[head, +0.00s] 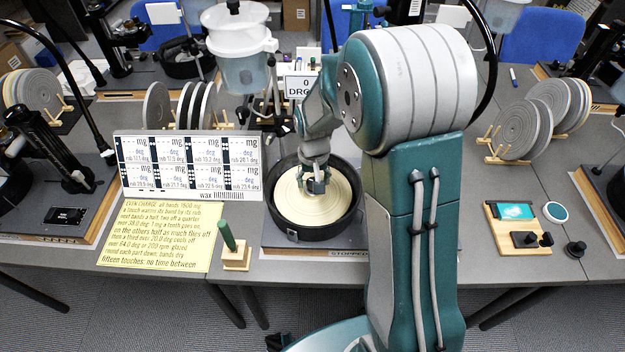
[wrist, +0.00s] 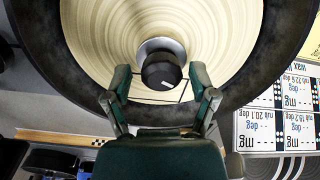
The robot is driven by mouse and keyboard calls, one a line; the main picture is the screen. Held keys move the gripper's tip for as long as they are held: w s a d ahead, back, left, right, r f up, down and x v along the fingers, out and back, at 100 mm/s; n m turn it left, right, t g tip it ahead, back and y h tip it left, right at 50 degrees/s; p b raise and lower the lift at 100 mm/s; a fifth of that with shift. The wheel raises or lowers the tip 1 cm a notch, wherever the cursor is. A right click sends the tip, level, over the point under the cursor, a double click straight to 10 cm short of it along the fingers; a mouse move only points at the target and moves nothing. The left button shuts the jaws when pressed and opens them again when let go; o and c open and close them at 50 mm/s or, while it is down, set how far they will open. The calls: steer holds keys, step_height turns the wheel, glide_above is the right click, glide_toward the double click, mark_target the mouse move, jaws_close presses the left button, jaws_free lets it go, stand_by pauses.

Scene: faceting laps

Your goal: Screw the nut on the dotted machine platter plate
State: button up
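The cream platter plate (head: 298,213) with fine rings sits in a black round pan (head: 338,229); it also fills the top of the wrist view (wrist: 95,45). A black round nut (wrist: 162,71) with a white mark sits at the plate's centre, on a silver collar (wrist: 160,46). My gripper (head: 317,187) is above the plate's centre. In the wrist view my gripper (wrist: 161,82) is open, one finger on each side of the nut with visible gaps. Whether the nut is fully seated cannot be told. The head view hides the nut behind my gripper.
A label card (head: 190,165) and a yellow note (head: 160,237) are left of the pan. A green stick in a wooden block (head: 237,257) stands front left. A "STOPPED" label (head: 347,254) is at the front edge. A wooden tray (head: 497,236) lies right.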

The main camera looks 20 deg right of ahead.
mark_target(313, 179)
steer(key=shift+o, duration=1.3)
steer(key=shift+r, duration=0.1)
steer(key=shift+r, duration=2.9)
steer(key=s+r+t, duration=0.2)
steer(key=s+r, duration=0.6)
steer(key=s, duration=0.2)
steer(key=s+r+n+t, duration=0.1)
steer(key=s+r+t, duration=0.2)
steer(key=s+r, duration=0.5)
steer(key=s, duration=0.3)
steer(key=shift+t, duration=0.3)
